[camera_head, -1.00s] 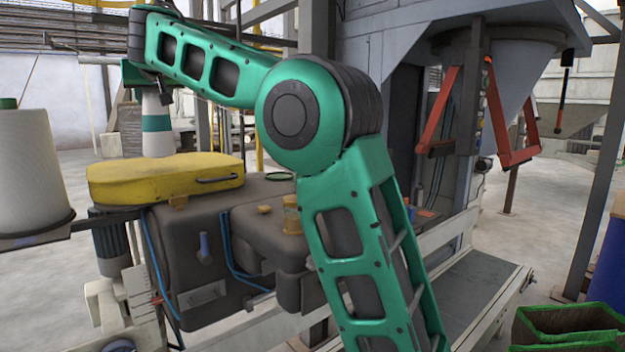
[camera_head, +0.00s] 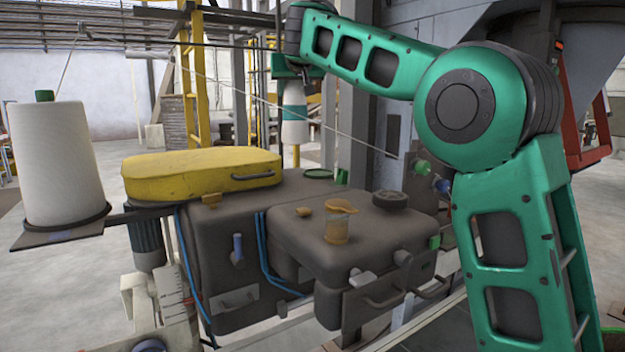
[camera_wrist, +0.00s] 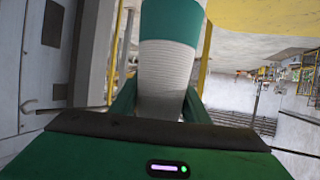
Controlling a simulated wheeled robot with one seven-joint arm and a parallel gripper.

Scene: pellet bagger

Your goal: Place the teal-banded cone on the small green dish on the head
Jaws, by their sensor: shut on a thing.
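The teal-banded cone (camera_head: 294,128) is white with a teal band and hangs roughly upright from my gripper (camera_head: 292,80). In the wrist view, the cone (camera_wrist: 168,70) sits between my two fingers, which are shut on it. The small green dish (camera_head: 318,174) lies on top of the dark machine head (camera_head: 225,215), at its back right. The cone is in the air above the head, a little left of the dish in the picture, with a gap below it. How far the cone is from the dish in depth I cannot tell.
A yellow cover (camera_head: 200,172) lies on the head's left part. An amber jar (camera_head: 337,228) and a black knob (camera_head: 390,200) stand on the nearer housing. A large white thread cone (camera_head: 55,160) stands at left, with a thread running across. A grey post (camera_head: 345,110) rises behind.

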